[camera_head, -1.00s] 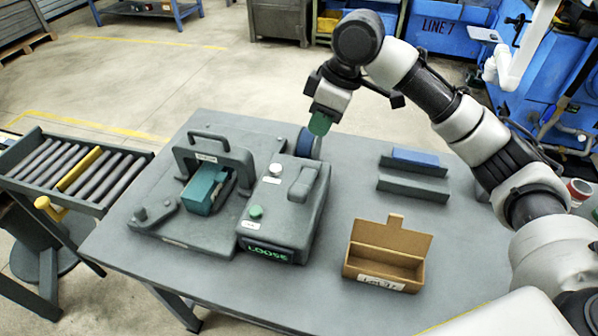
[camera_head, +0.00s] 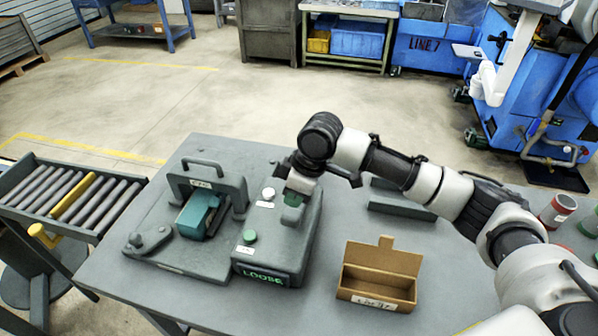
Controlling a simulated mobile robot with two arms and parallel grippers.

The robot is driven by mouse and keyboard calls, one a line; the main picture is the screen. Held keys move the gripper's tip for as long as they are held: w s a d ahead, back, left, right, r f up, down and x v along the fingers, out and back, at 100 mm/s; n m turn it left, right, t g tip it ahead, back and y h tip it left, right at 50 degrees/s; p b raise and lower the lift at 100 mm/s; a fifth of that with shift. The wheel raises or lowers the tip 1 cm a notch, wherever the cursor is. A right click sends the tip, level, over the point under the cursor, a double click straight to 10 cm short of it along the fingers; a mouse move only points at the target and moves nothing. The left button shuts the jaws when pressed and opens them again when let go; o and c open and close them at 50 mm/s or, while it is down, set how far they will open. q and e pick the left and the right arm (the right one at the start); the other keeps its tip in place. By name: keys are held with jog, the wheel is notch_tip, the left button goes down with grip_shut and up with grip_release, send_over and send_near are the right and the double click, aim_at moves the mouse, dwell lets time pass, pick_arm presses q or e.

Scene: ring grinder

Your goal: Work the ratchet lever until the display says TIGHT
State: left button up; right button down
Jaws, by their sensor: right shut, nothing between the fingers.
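The grey machine (camera_head: 296,236) stands on the table, and the display (camera_head: 265,277) on its front reads LOOSE in green. A green button (camera_head: 250,237) and a pale knob (camera_head: 268,194) sit on its top. My right gripper (camera_head: 293,200) is shut and empty, with green fingertips pointing down over the right part of the machine's top. The grey lever-like handle seen there earlier is mostly hidden by the gripper; I cannot tell whether they touch. Beside the machine, a teal block (camera_head: 197,214) sits in a fixture under a grey arch (camera_head: 206,185). My left gripper is out of view.
An open cardboard box (camera_head: 378,278) stands on the table (camera_head: 225,308) right of the machine. A grey rack (camera_head: 400,205) lies behind my right arm. A roller conveyor (camera_head: 75,198) is at the left. Red and green cans (camera_head: 558,210) stand at the far right.

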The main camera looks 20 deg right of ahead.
aim_at(291, 226)
jog(key=shift+s+a+f, duration=0.1)
jog(key=shift+s+f, duration=0.15)
jog(key=shift+f, duration=0.65)
jog(key=shift+s+a+f+t+h+p, duration=0.2)
jog(key=shift+s+f+t+h+p, duration=0.15)
jog(key=shift+p, duration=0.2)
jog(key=f, duration=0.1)
jog(key=f+t+p, duration=0.1)
jog(key=s+f, duration=0.1)
jog(key=shift+a+h+p, duration=0.35)
jog(key=shift+a+p, duration=0.05)
jog(key=shift+s+f, duration=0.1)
jog(key=shift+f, duration=0.2)
